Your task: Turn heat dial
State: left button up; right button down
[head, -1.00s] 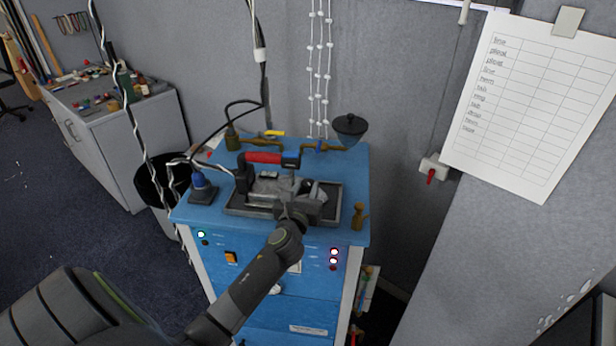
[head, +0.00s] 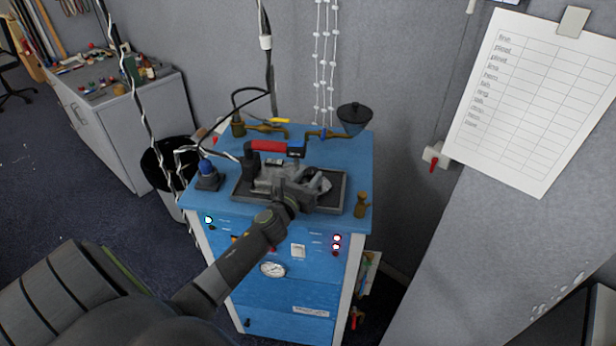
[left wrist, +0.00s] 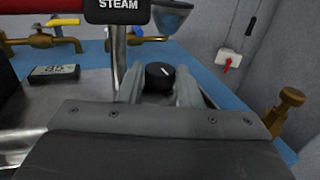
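The black heat dial (left wrist: 160,75) with a white pointer mark shows in the left wrist view. It lies between the two grey fingers of my left gripper (left wrist: 160,82). The fingers stand apart, one on each side of the dial; narrow gaps seem to show, and I cannot tell whether either finger touches it. In the head view, my left gripper (head: 299,187) reaches over the press on top of the blue cabinet (head: 345,225) and hides much of the dial's area. My right gripper is not in view.
A black STEAM sign (left wrist: 117,8) on a metal post stands just left of the dial. A small digital display (left wrist: 56,72) lies further left. A brass fitting (head: 362,204) stands at the right edge, and a red-handled lever (head: 268,146) is behind the gripper.

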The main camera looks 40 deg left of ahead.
pick_arm(q)
jog(key=o, duration=0.4)
jog(key=shift+w+d, duration=0.1)
